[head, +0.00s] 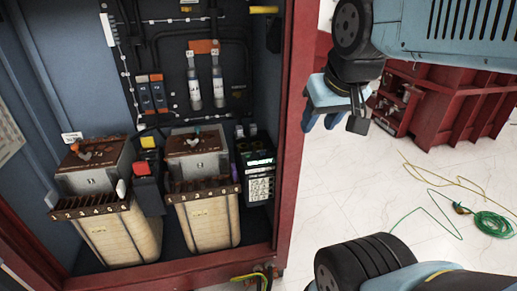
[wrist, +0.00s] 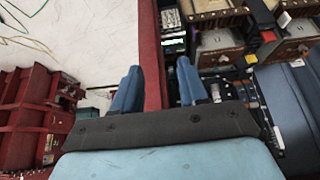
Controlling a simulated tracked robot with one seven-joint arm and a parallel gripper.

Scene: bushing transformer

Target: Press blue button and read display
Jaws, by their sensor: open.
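A dark device with a small lit display (head: 259,161) and a pale keypad (head: 260,188) stands at the right inside the open cabinet. The device (wrist: 174,42) also shows at the top of the wrist view. Its text is too small to read, and I cannot make out a blue button in either view. My gripper (head: 320,122) is open and empty, outside the cabinet to the right of its red door post. In the wrist view my gripper (wrist: 157,85) has its two blue fingers apart, with the red post behind the gap.
The red cabinet post (head: 291,145) stands between my gripper and the device. Two pale ribbed units (head: 122,236) (head: 208,222) fill the cabinet floor, with a red-topped box (head: 142,170) between them. Green cable (head: 493,224) lies on the open white floor at right.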

